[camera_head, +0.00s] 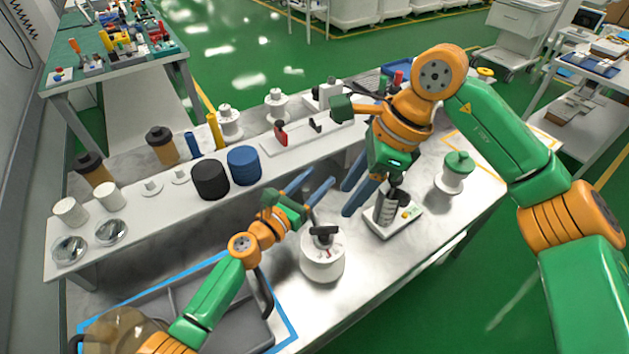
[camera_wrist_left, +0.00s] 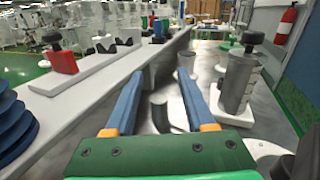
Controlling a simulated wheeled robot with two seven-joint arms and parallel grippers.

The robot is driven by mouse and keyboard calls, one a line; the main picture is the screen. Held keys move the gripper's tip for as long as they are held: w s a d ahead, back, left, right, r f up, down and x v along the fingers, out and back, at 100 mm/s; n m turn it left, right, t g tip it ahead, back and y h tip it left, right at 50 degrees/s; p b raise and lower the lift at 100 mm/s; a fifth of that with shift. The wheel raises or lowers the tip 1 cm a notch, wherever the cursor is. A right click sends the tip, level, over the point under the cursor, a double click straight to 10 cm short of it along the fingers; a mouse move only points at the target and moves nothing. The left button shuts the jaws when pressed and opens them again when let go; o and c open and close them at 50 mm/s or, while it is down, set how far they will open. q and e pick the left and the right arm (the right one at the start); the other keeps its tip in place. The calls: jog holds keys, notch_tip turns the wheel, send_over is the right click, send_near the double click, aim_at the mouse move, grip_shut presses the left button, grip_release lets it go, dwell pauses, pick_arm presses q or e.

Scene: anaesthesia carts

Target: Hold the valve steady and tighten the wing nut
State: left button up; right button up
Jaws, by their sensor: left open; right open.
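A grey metal cylinder with a dark knob on top, likely the valve (camera_head: 385,211), stands upright on a small white base. It also shows in the left wrist view (camera_wrist_left: 237,80). A white rounded body (camera_head: 322,262) with a black winged handle (camera_head: 323,234) stands in front to its left; I cannot tell for sure which part is the wing nut. My left gripper (camera_head: 321,177) is open and empty above the bench, left of the cylinder. My right gripper (camera_head: 347,199) is open, fingers pointing down-left, just left of the cylinder; its body partly overlaps the cylinder's top.
A raised white shelf (camera_head: 130,224) along the back holds black and blue disc stacks (camera_head: 243,165) and white fittings. A green-topped white jar (camera_head: 455,172) stands at the right. A grey tray (camera_head: 180,297) lies at the front left. Bare metal bench lies between.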

aim_at(325, 227)
pick_arm(q)
jog(key=shift+c, duration=0.2)
jog(key=shift+a, duration=0.1)
grip_shut()
dwell(1.0)
pick_arm(e)
jog(key=shift+w+r, duration=0.1)
jog(key=shift+r, duration=0.15)
jog(key=shift+c, duration=0.9)
jog(key=shift+n+g, duration=0.3)
jog(key=shift+n, duration=0.5)
jog(key=x, duration=1)
jog(key=shift+w+a+f, duration=0.1)
jog(key=shift+w+f, duration=0.1)
